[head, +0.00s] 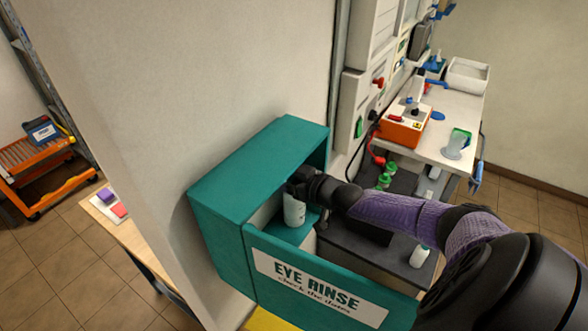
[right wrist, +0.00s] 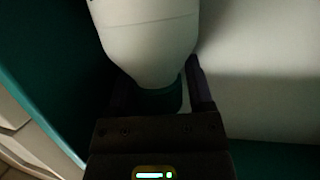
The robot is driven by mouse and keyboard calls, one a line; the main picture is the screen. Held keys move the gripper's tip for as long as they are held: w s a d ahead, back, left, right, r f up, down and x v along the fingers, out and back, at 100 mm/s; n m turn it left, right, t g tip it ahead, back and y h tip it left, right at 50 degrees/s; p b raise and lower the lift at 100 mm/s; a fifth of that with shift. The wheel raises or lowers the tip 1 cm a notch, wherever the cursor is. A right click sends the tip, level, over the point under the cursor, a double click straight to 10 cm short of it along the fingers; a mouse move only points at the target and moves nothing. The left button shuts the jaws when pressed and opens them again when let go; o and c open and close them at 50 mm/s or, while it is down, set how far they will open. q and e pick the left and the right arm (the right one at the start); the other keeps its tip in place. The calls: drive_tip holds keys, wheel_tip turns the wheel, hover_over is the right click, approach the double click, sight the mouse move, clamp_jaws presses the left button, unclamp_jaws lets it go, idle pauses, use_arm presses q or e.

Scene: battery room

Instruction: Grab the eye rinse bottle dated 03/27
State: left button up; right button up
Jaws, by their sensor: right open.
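A white eye rinse bottle (head: 294,211) stands inside the teal wall cabinet (head: 232,182). In the right wrist view the bottle (right wrist: 150,45) fills the top middle, with its green cap (right wrist: 162,99) toward the gripper. No date is readable on it. My right gripper (head: 298,184) reaches into the cabinet at the top of this bottle. Its fingers (right wrist: 158,84) are open, one on each side of the cap and shoulder; I cannot tell whether they touch. My left gripper is not in view.
The cabinet's lowered door (head: 318,284) reads "EYE RINSE check the dates". Another white bottle (head: 420,256) and green-capped bottles (head: 384,181) stand on the dark surface to the right. An orange box (head: 403,127) sits on the white bench behind. The cabinet walls are close around my gripper.

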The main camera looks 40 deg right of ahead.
clamp_jaws()
idle(0.3)
idle(1.1)
